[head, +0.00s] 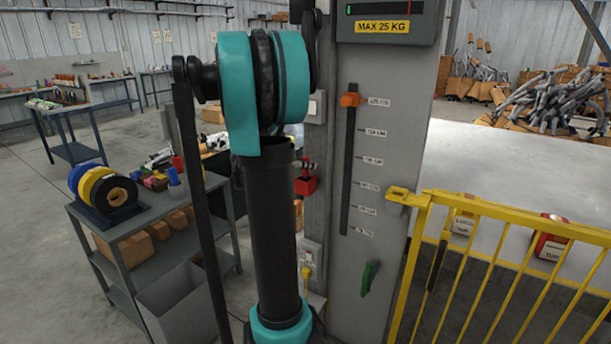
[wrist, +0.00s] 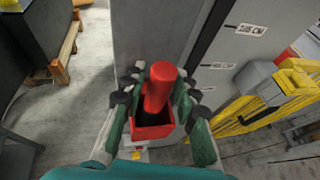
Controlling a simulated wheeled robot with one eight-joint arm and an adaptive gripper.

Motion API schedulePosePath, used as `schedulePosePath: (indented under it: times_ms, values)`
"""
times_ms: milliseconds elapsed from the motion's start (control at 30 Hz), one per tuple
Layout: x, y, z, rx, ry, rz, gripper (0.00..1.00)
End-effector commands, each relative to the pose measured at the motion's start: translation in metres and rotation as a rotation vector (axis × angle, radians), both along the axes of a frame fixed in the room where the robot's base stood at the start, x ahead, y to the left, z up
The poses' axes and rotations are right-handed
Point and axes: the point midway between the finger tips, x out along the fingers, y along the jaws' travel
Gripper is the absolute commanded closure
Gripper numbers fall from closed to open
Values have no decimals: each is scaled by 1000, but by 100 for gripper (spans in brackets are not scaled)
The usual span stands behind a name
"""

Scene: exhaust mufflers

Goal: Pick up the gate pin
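My gripper (wrist: 160,75) is open, with one green-padded finger on each side of the pin and holder. A gap seems to show between the pin and the fingers; I cannot tell whether either touches the holder. In the head view the red holder (head: 305,186) sits at the left side of the grey column; my arm hides most of my gripper there.
The grey column (head: 385,150) stands close by, with a slotted scale and orange slider (head: 350,99). A yellow gate (head: 500,235) is at the right. A grey cart (head: 150,220) with coloured rolls (head: 103,190) is at the left. Open floor lies left of the cart.

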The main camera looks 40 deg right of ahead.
Motion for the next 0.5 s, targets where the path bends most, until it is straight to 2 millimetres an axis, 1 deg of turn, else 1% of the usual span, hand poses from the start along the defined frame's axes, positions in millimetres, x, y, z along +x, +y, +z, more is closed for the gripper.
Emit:
schedulePosePath:
  times_ms: [33,200,500]
  values:
    - [0,0,0,0,0,0,80]
    - [0,0,0,0,0,0,100]
    - [0,0,0,0,0,0,100]
